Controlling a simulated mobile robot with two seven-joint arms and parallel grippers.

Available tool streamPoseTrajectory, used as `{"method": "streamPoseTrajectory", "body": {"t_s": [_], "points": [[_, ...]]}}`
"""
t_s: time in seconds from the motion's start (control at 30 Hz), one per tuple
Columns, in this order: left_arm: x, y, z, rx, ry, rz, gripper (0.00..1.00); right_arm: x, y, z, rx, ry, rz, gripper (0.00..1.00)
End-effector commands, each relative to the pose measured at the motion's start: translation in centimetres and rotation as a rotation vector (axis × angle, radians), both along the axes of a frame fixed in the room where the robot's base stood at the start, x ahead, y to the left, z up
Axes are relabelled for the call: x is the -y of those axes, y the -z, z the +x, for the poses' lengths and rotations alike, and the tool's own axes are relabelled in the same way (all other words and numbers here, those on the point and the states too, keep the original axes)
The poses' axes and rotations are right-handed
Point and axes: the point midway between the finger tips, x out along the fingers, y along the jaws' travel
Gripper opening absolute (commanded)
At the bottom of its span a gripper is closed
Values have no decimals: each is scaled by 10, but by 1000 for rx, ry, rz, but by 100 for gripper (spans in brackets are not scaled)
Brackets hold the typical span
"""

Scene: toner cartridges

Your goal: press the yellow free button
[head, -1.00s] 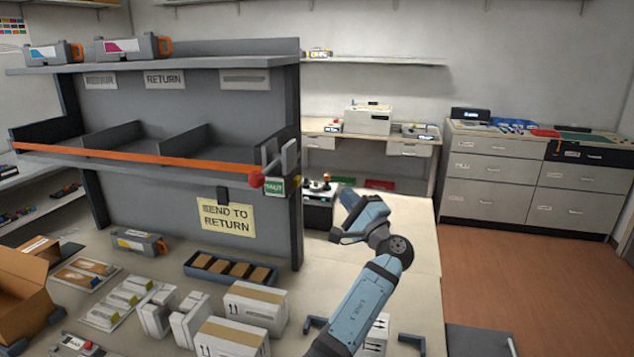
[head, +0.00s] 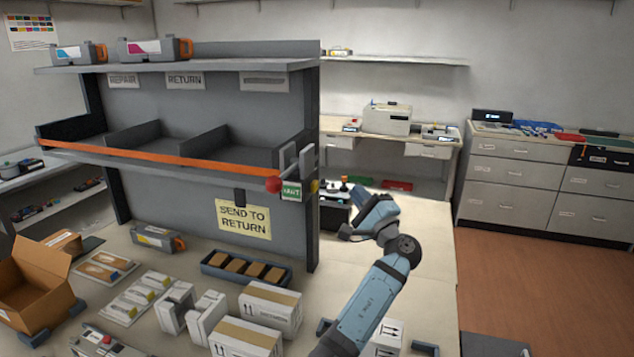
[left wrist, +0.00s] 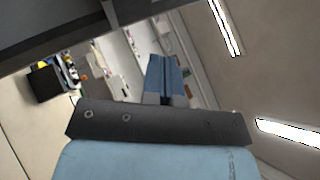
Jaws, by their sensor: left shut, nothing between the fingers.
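A small yellow button (head: 314,186) sits on the right end of the grey shelf unit, just right of a green display (head: 291,192). A red knob (head: 273,185) is left of the display. My left gripper (head: 347,232) is below and right of the yellow button, apart from it, over the table. It is shut and empty. In the left wrist view my left gripper (left wrist: 166,92) points away from the camera; I cannot make out the yellow button there. My right gripper is not in view.
The grey shelf unit (head: 190,110) with an orange rail stands left of my arm. A black box (head: 334,208) with small items is behind my gripper. White cartons (head: 270,305) and a long tray (head: 246,283) stand at front left. Table surface (head: 425,230) right of my arm is clear.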

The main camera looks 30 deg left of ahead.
Motion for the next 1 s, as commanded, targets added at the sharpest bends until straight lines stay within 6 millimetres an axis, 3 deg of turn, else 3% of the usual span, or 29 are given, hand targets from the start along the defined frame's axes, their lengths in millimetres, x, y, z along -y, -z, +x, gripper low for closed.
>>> {"method": "streamPoseTrajectory", "body": {"t_s": [0.2, 0.4, 1.0], "points": [[-32, -5, -9, 0, -1, 1, 0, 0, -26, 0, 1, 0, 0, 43], [-53, 0, -14, 1, -1, 1, 0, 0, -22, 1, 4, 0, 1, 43], [-58, 0, -15, 1, 0, 0, 0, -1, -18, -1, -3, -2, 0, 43]]}}
